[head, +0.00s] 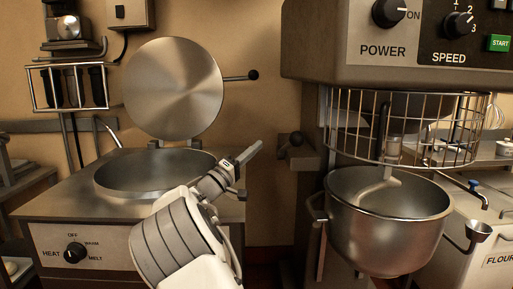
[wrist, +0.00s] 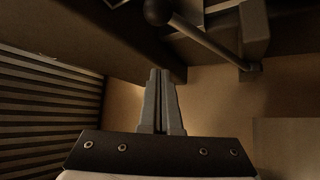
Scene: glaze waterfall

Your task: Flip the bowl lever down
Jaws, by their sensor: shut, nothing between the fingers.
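The bowl lever (head: 296,139), with a dark ball knob, sticks out from a bracket on the left side of the mixer column. In the wrist view, what looks like the same lever (wrist: 205,40) runs from its mount at upper right to a ball at the top. My gripper (head: 257,147) is shut and empty, left of the lever and apart from it. Its fingers also show in the wrist view (wrist: 159,75), below the knob. The steel mixing bowl (head: 388,222) hangs under the mixer head, with the beater reaching into it.
A heated kettle (head: 150,175) with its lid (head: 174,88) raised stands at left; a ball-ended handle (head: 252,76) projects from the lid. A wire guard (head: 405,125) rings the mixer above the bowl. A flour bin (head: 485,250) stands at right. Bare wall shows between kettle and mixer.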

